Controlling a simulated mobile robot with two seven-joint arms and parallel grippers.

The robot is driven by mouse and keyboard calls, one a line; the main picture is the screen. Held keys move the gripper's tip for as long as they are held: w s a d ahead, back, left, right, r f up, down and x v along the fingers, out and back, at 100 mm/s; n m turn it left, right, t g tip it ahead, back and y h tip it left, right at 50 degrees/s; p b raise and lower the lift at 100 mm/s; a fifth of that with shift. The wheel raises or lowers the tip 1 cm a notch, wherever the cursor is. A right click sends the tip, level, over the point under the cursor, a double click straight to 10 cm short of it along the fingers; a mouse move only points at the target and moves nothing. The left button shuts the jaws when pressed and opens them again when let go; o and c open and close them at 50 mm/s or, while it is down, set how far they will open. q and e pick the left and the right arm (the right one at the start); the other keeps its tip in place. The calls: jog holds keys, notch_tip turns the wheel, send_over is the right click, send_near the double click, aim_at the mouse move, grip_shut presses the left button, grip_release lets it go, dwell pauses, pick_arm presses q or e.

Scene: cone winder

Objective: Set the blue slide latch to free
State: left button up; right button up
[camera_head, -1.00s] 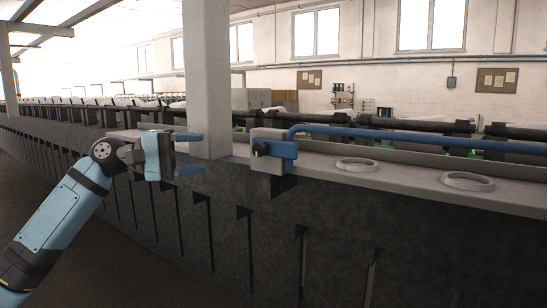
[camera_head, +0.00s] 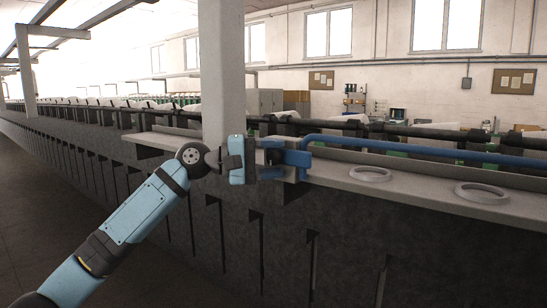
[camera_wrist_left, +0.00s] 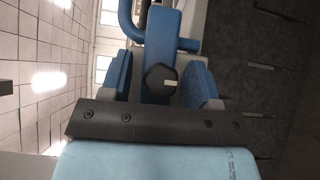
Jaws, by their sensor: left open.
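The blue slide latch (camera_wrist_left: 160,35) is a blue plate with a black knob (camera_wrist_left: 160,80) bearing a small pale mark. My left gripper (camera_head: 271,158) is open in front of the latch. In the left wrist view its two blue fingers (camera_wrist_left: 159,84) stand on either side of the knob, with gaps visible between knob and fingers. In the head view the gripper hides part of the latch. My right gripper is out of view.
A blue rail (camera_head: 400,145) runs right from the latch along the machine. Two pale rings (camera_head: 370,174) lie on the ledge to the right. The grey post (camera_head: 222,75) rises right behind my left gripper. The dark machine front drops below the ledge.

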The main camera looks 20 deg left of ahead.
pick_arm(q)
grip_shut()
jog(key=a, duration=0.1)
jog(key=w+a+p, duration=0.1)
jog(key=a, duration=0.3)
jog(key=shift+w, duration=0.4)
grip_release()
jog(key=shift+a, duration=0.1)
